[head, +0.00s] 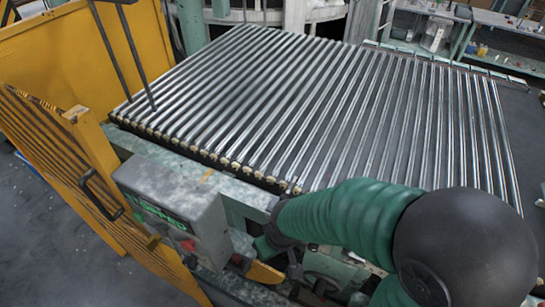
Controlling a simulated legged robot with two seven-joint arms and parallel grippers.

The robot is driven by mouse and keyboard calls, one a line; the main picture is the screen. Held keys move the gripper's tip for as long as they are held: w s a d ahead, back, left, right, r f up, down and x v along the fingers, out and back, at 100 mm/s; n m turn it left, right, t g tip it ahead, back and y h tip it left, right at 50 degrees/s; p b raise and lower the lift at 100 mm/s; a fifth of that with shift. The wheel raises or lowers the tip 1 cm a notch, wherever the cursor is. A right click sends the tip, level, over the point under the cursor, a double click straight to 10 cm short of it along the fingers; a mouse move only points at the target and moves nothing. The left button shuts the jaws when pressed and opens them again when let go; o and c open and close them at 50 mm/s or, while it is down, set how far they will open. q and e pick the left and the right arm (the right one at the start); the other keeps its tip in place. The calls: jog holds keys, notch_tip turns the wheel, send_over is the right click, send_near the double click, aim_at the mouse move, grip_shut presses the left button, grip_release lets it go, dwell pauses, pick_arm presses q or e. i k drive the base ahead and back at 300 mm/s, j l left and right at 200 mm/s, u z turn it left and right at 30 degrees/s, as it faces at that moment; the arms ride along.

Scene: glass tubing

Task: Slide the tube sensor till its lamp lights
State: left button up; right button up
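A wide bed of shiny parallel tubes (300,95) fills the middle of the head view. I cannot pick out the tube sensor or its lamp for certain. A grey box (175,205) with a dark green-lit panel (160,215) and a red part (187,244) is fixed at the bed's near left side. My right arm, in a green ribbed sleeve, comes in from the lower right. Its dark end, where my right gripper (292,262) seems to be, is low beside the box's right side, below the bed's near edge. Its fingers are not clear. My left gripper is out of view.
A yellow slatted guard (75,165) and yellow panel (85,55) stand at the left. An orange piece (265,272) and a handwheel (322,287) are low near the arm's end. Shelves (440,30) stand behind.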

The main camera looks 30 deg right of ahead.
aim_at(288, 192)
jog(key=k+z, duration=0.3)
jog(key=z, duration=0.15)
jog(key=k+l+z, duration=0.1)
jog(key=k+z, duration=0.2)
jog(key=z, duration=0.15)
